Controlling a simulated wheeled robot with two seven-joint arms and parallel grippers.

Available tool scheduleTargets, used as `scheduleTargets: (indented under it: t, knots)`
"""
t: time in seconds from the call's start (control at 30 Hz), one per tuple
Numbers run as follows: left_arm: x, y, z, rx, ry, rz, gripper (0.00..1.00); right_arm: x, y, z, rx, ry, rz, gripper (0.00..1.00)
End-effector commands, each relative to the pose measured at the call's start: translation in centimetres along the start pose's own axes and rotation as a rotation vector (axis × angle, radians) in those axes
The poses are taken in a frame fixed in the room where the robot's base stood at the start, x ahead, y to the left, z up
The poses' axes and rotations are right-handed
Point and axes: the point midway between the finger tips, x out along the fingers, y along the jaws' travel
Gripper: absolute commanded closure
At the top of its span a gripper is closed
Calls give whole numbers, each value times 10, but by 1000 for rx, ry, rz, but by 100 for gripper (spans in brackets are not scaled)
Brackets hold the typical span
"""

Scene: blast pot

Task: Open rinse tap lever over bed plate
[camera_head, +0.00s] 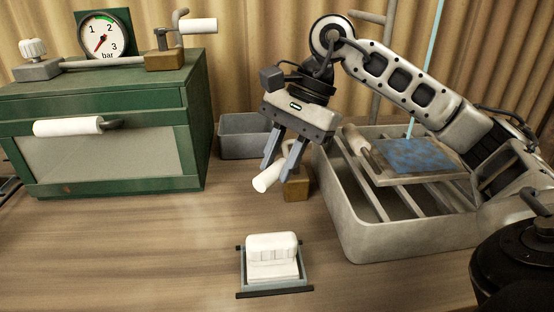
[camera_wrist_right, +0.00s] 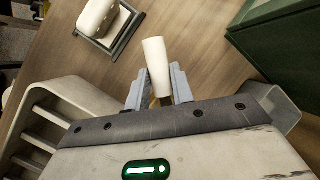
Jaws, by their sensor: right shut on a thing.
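The rinse tap lever has a white cylindrical handle (camera_head: 267,178) above a small brown block (camera_head: 297,189) on the table. My right gripper (camera_head: 279,165) points down at it and is shut on the lever. In the right wrist view, the white handle (camera_wrist_right: 157,68) sticks out between the fingers (camera_wrist_right: 158,92). The bed plate (camera_head: 384,179) lies across the bars of a grey tub, with a blue wet-looking patch (camera_head: 415,156) on it. A thin pale blue stream (camera_head: 424,75) comes down onto the patch. My left gripper is not in view.
The grey tub (camera_head: 368,245) stands at the right, with a roller (camera_head: 356,140) by the plate. A green cabinet (camera_head: 115,172) with a gauge (camera_head: 103,37) stands at left. A small grey bin (camera_head: 240,137) is behind. A white brush-like block (camera_head: 272,246) sits in a front holder.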

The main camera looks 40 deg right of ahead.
Motion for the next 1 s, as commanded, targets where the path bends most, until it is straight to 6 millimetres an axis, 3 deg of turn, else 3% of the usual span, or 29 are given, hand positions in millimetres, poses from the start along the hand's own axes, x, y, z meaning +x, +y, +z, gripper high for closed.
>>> scheduleTargets:
  t: [0.07,0.1,0.17,0.57,0.77,1.0]
  knots:
    - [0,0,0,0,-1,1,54,-1,-1,0,2,1,-3,100]
    - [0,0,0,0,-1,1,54,-1,-1,0,3,1,-3,71]
    - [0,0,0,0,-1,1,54,-1,-1,0,3,1,-2,55]
    - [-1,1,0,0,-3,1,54,-8,-1,0,3,1,-4,55]
    - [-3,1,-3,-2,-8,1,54,-46,-2,1,3,1,-6,55]
    - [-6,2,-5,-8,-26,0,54,-107,-2,2,2,0,-7,55]
